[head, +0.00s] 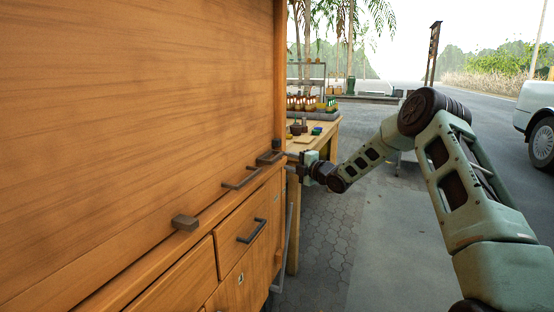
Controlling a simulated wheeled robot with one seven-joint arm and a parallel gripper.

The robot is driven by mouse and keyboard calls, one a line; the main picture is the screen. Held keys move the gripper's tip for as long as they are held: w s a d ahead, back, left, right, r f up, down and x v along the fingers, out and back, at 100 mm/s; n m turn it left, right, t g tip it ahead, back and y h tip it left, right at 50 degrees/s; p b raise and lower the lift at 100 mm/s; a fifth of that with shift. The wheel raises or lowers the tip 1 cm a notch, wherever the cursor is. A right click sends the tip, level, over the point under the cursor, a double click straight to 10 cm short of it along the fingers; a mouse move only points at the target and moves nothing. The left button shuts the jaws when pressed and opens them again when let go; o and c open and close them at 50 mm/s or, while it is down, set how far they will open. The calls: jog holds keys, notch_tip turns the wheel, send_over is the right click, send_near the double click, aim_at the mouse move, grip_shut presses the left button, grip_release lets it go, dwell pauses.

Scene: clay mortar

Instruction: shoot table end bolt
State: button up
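A dark metal fitting (270,157), which looks like a bolt, sits at the far end of the wooden cabinet's ledge, at the cabinet's right edge. My gripper (297,165) is beside this edge, just right of the fitting, with its fingers pointing left. The fingers are small and partly lost against the wood, so I cannot tell whether they touch the fitting or how far apart they are. A wooden table (327,138) stands behind my gripper, with its near end close to the cabinet.
The large wooden cabinet (130,110) fills the left. A bar handle (241,179), a small block (185,223) and a drawer handle (251,231) stick out from it. Several bottles (310,103) stand on the table. Paved ground (330,235) is open below my arm. A white vehicle (538,115) is at right.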

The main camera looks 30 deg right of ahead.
aim_at(278, 158)
jog(key=x, duration=0.7)
